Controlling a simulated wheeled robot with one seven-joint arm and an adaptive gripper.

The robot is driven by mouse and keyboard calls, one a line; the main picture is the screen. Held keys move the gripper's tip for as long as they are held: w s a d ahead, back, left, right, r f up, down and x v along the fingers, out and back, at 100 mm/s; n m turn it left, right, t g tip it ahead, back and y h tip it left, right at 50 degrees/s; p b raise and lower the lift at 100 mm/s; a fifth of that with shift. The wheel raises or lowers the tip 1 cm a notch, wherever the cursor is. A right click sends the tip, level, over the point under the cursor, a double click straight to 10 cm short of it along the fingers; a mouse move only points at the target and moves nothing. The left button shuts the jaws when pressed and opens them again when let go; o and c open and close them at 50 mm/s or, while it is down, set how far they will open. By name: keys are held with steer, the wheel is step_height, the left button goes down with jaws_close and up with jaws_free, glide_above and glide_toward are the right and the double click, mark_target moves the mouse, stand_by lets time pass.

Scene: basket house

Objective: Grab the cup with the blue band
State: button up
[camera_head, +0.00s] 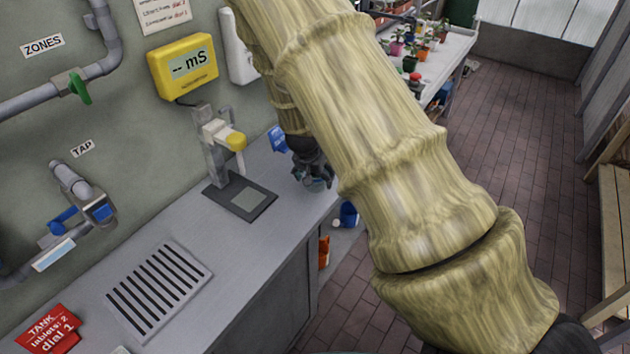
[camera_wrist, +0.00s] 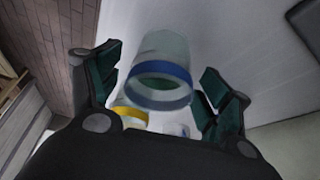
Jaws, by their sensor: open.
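The cup with the blue band (camera_wrist: 160,70) is clear and pale, with the band around its near rim. In the wrist view it lies between the two spread green-padded fingers of my gripper (camera_wrist: 160,78). My gripper is open; I cannot tell whether a finger touches the cup. In the head view my gripper (camera_head: 314,176) is low over the right end of the grey counter, and the cup cannot be made out there. A cup with a yellow band (camera_wrist: 130,114) is partly hidden behind my gripper's body in the wrist view.
Another pale cup (camera_wrist: 180,130) is partly seen beside the yellow-banded one. On the counter (camera_head: 225,262) a meter stand (camera_head: 240,197) is left of my gripper, and a blue item (camera_head: 278,139) is behind it. The counter's front edge is close on the right.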

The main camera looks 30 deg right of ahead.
steer(key=c, duration=1.2)
steer(key=shift+o, duration=0.2)
steer(key=shift+r, duration=0.1)
